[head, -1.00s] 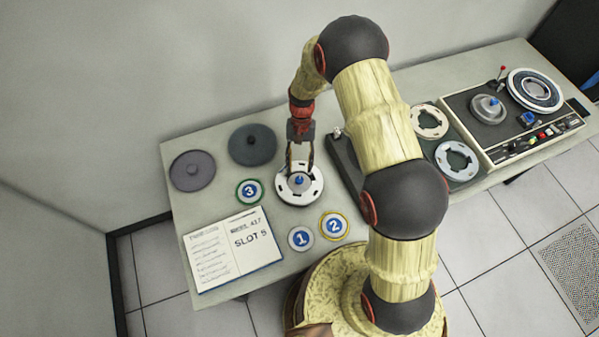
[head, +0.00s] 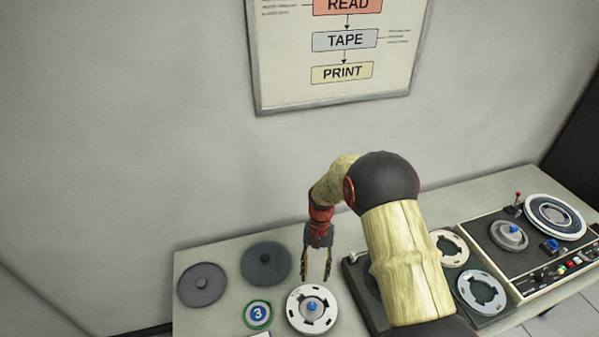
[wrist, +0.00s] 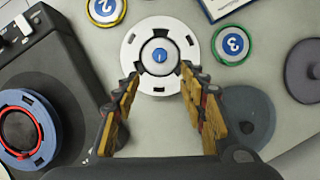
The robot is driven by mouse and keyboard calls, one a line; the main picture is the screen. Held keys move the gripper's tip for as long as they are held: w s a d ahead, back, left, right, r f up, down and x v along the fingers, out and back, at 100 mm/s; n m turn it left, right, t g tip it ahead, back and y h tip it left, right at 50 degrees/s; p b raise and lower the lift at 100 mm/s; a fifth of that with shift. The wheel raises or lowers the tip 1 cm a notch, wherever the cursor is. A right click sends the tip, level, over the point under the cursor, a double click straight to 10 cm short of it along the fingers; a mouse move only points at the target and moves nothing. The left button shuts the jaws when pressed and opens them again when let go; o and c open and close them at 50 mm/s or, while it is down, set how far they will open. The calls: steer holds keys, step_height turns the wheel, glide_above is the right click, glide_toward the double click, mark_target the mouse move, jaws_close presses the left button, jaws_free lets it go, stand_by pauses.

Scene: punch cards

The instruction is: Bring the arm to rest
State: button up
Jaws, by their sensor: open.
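My gripper (head: 317,268) is open and empty, its fingers pointing down just behind a white reel (head: 328,318) in the head view. The reel lies flat on the table (head: 222,327) and has a blue knob (head: 312,306) on its grey hub. In the wrist view my open gripper (wrist: 165,100) has the white reel (wrist: 133,52) beyond its fingertips, with nothing between the fingers. My arm hides part of the table to the right of the gripper.
Two dark round lids (head: 202,285) (head: 266,264) and a disc marked 3 (head: 258,313) lie left of the reel. A dark case (head: 358,290) stands close on the right. A tape console (head: 530,240) with reels is farther right. The wall and a chart (head: 345,60) are behind.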

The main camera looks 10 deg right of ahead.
steer(key=s+d+r+n+t+b, duration=0.1)
steer(key=s+d+r+t+b, duration=0.1)
steer(key=s+r, duration=0.5)
steer(key=s+d+r+n+t+b, duration=0.1)
steer(key=s+d+r+t+b, duration=0.2)
steer(key=s+r+b, duration=0.4)
steer(key=s+d+r+t+h+b, duration=0.1)
steer(key=s+d+r+t+b, duration=0.2)
steer(key=s, duration=0.7)
steer(key=shift+d+r+n+t+b, duration=0.35)
steer(key=shift+r+t+b, duration=0.75)
steer(key=shift+r, duration=1)
